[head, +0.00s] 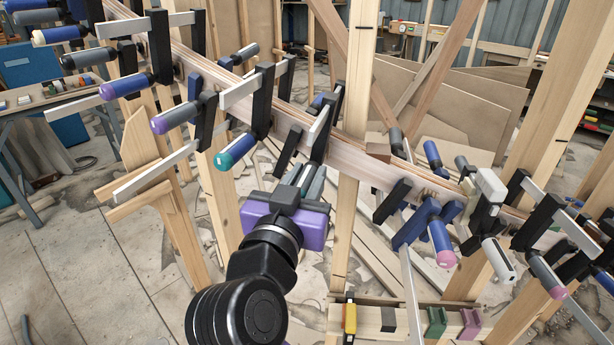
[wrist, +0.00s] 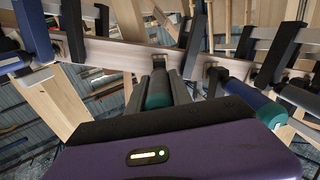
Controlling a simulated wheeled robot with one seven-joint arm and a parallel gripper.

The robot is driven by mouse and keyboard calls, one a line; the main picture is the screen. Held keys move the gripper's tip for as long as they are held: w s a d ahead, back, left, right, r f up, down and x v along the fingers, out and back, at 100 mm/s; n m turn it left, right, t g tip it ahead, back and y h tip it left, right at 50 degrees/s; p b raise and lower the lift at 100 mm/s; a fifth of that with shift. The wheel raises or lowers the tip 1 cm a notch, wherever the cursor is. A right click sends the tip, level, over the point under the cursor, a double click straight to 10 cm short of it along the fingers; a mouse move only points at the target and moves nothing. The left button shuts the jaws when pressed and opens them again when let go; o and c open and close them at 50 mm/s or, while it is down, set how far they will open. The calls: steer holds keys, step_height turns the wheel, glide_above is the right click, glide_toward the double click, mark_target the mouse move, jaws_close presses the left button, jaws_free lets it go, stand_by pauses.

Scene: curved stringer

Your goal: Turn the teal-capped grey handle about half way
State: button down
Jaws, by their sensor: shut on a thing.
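The teal-capped grey handle (wrist: 158,93) is in the middle of the wrist view, between the fingers of my gripper (wrist: 160,80). Its dark teal end faces my purple gripper body, and its far end points toward the clamp on the wooden stringer (wrist: 118,54). In the head view my gripper (head: 306,176) reaches up to a clamp just below the stringer (head: 350,160). My gripper is shut on the handle. In the head view the fingers and gripper body largely hide the handle, and its turn angle cannot be read.
A blue handle with a teal cap (head: 236,152) is close by on the left; it shows on the right in the wrist view (wrist: 271,114). Several more clamps with blue or grey handles line the stringer. A wooden post (head: 347,220) stands just right of my gripper.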

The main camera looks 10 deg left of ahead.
steer(key=shift+n, duration=0.3)
steer(key=n+p, duration=0.2)
steer(key=n, duration=0.1)
steer(key=shift+r, duration=0.1)
steer(key=n+p, duration=0.3)
steer(key=n, duration=0.2)
steer(key=shift+n+p, duration=0.3)
steer(key=shift+n, duration=0.1)
steer(key=n+p, duration=0.3)
steer(key=n, duration=0.1)
steer(key=shift+a+n, duration=0.1)
steer(key=shift+n, duration=0.2)
steer(key=shift+f+n+p, duration=0.2)
steer(key=shift+n+p, duration=1.3)
steer(key=shift+n, duration=0.4)
steer(key=c, duration=1.1)
jaws_free()
steer(key=shift+c, duration=0.2)
